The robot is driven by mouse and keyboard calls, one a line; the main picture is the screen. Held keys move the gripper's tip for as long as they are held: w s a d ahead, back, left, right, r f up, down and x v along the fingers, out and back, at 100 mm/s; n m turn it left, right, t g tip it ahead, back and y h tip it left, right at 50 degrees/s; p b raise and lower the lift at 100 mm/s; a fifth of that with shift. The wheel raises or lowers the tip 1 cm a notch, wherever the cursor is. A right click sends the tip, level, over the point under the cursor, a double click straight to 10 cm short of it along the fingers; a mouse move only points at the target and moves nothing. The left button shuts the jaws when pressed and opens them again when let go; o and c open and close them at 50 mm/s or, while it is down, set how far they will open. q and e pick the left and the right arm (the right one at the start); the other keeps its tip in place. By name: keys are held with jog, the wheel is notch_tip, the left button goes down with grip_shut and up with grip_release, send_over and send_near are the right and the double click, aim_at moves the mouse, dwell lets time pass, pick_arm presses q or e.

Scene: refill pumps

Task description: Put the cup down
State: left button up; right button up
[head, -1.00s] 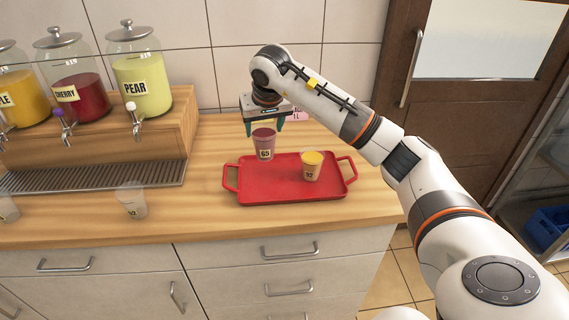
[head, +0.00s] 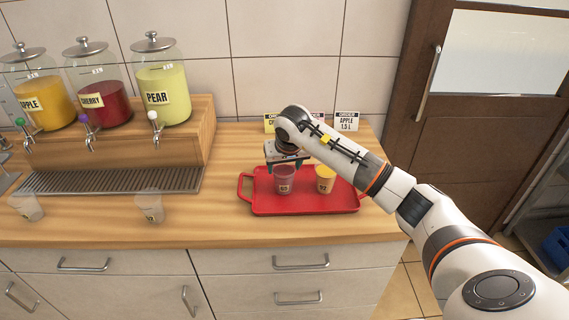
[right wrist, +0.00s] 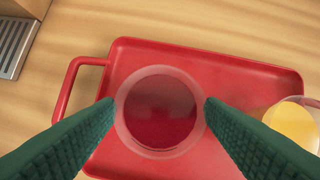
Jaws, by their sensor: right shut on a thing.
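The cup of dark red drink (head: 284,181) is at the left part of the red tray (head: 300,206). My right gripper (head: 284,168) is shut on this cup near its rim. In the right wrist view the green fingers press the cup (right wrist: 160,112) from both sides, over the tray (right wrist: 225,75). The cup looks upright and at or very near the tray surface; I cannot tell whether its base touches. A cup of yellow drink (head: 325,180) stands on the tray to its right, and also shows in the right wrist view (right wrist: 293,124). My left gripper is not in view.
Glass dispensers of apple (head: 42,102), cherry (head: 100,102) and pear (head: 163,95) stand on a wooden stand at the left. Two empty clear cups (head: 150,208) stand on the counter in front. Order cards (head: 346,121) stand behind the tray.

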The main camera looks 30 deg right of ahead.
jog(key=shift+f, duration=0.15)
jog(key=o, duration=1.5)
jog(key=b+v, duration=0.2)
jog(key=v, duration=1)
